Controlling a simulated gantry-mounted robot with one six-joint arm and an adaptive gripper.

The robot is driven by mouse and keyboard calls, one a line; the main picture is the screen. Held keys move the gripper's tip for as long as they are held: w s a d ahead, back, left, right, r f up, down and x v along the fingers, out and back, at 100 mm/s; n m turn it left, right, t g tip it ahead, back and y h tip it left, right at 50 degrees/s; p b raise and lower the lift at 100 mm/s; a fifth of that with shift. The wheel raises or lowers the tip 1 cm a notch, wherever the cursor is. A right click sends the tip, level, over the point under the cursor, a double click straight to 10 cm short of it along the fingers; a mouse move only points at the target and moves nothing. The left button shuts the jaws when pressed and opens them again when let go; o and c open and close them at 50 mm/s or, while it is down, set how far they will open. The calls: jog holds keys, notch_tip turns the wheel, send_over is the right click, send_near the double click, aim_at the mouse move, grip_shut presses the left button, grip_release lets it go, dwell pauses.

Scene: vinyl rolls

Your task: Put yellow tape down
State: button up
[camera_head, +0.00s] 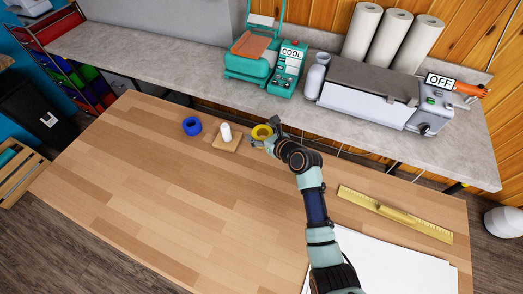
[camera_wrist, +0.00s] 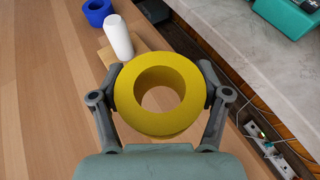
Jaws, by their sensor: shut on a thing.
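The yellow tape (camera_wrist: 160,122) is a thick ring held between the two fingers of my gripper (camera_wrist: 160,95) in the wrist view. The fingers press on its left and right outer sides, and its hole faces the camera. In the head view the yellow tape (camera_head: 262,132) shows at my gripper (camera_head: 264,138), near the back edge of the wooden table (camera_head: 170,205). I cannot tell exactly how high it is above the table.
A white cylinder (camera_head: 225,131) stands on a small wooden board (camera_head: 226,145) left of my gripper. A blue tape ring (camera_head: 192,126) lies further left. A yellow ruler (camera_head: 395,213) and white sheets (camera_head: 385,262) lie at right. The table's middle and left are clear. A grey counter (camera_head: 190,62) runs behind.

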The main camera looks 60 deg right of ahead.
aim_at(261, 153)
notch_tip(261, 153, down, 10)
jog(key=shift+r+b, duration=0.25)
jog(key=shift+b, duration=0.65)
jog(key=shift+f, duration=0.15)
jog(key=o, duration=1.4)
jog(key=shift+o, duration=0.2)
jog(key=shift+s+r, duration=0.1)
jog(key=shift+r, duration=0.15)
jog(key=p+v, duration=0.1)
jog(key=v, duration=1.1)
jog(key=shift+f+p, duration=0.2)
jog(key=shift+p, duration=0.15)
